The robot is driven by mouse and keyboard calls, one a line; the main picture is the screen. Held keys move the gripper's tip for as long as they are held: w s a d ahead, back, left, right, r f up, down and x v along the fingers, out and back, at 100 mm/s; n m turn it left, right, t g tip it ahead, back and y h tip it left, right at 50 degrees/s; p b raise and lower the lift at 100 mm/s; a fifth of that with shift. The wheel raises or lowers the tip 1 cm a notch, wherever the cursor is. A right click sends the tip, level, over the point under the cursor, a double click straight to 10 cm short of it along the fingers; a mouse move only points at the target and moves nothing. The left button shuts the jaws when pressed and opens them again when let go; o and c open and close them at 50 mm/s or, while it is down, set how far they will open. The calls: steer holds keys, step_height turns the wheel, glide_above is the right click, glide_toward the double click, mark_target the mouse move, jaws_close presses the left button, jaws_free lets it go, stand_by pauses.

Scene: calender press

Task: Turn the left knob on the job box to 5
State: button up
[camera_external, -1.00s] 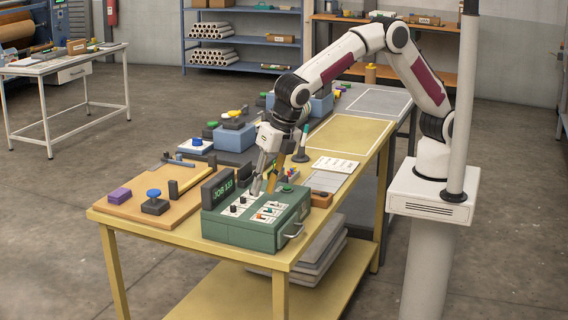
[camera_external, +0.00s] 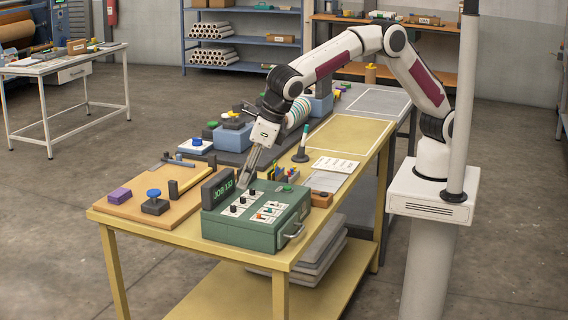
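The job box (camera_external: 255,236) is a green box on the yellow table, with a dark display panel (camera_external: 217,190) standing along its left edge. Its top has a row of black knobs (camera_external: 243,199) on a white plate and a second plate with small coloured switches (camera_external: 268,210). The knob settings are too small to read. My gripper (camera_external: 244,184) points down at the far end of the knob row, close to the display panel. I cannot tell whether it touches a knob, or whether its fingers are open or shut.
A wooden board with a blue knob (camera_external: 154,203) and a purple block (camera_external: 120,196) lies left of the box. A dark cone with a green tip (camera_external: 301,147) and a white sheet (camera_external: 335,164) are behind it.

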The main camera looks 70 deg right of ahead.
mark_target(233, 206)
steer(key=shift+f, duration=0.1)
steer(key=shift+x, duration=3.8)
jaws_close()
